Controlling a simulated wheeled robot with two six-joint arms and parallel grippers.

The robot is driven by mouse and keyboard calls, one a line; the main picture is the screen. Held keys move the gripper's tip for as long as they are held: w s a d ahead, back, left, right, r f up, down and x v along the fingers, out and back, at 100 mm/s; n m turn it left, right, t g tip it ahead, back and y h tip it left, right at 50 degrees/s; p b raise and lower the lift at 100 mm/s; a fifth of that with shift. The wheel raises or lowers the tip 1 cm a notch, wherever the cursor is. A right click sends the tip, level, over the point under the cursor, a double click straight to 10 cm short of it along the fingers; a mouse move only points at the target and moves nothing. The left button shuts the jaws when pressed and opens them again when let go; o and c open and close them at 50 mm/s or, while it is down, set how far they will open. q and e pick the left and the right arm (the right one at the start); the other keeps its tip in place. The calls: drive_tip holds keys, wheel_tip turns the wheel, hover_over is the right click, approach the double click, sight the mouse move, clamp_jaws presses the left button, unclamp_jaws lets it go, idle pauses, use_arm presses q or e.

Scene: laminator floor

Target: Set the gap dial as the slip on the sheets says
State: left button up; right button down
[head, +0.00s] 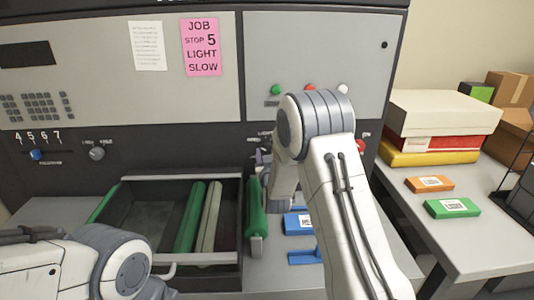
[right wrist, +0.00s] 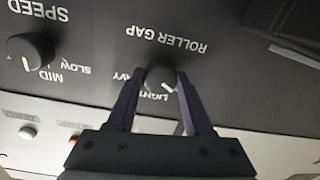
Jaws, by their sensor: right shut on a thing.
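The gap dial (right wrist: 160,75), a dark round knob under the words ROLLER GAP, shows upside down in the right wrist view. My right gripper (right wrist: 157,90) is shut on it, one finger on each side. The dial's white pointer mark is near the word LIGHT; the other label is partly hidden by a finger. In the head view my right arm hides the dial. A pink slip (head: 201,47) on the machine's panel reads JOB, STOP 5, LIGHT, SLOW. My left arm is at lower left, its gripper out of view.
The speed dial (right wrist: 30,48) is beside the gap dial, near SLOW and MID labels. A slider (head: 37,154) sits at left under the numbers 4 to 7. An open tray (head: 205,258) holds rollers. A green roller (head: 255,215) stands right of it. A side table (head: 460,240) holds boxes.

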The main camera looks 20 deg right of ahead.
drive_tip(key=shift+f+m+b, duration=0.1)
drive_tip(key=shift+m+b, duration=0.2)
drive_tip(key=shift+b, duration=0.35)
drive_tip(key=m+b, duration=0.5)
drive_tip(key=b, duration=0.2)
drive_tip(key=m+b, duration=0.5)
drive_tip(key=b, duration=0.2)
drive_tip(key=shift+a+f, duration=0.15)
drive_tip(key=shift+f, duration=0.05)
drive_tip(key=m+b, duration=0.9)
drive_tip(key=b, duration=0.2)
drive_tip(key=shift+r+m+h+b, duration=0.1)
drive_tip(key=shift+m+h+b, duration=0.2)
drive_tip(key=shift+m, duration=0.1)
drive_tip(key=m+b, duration=0.2)
drive_tip(key=shift+r+m, duration=0.1)
drive_tip(key=shift+m, duration=0.3)
drive_tip(key=shift+r+m+b, duration=0.15)
drive_tip(key=shift+m+b, duration=0.55)
drive_tip(key=shift+c, duration=1.4)
unclamp_jaws()
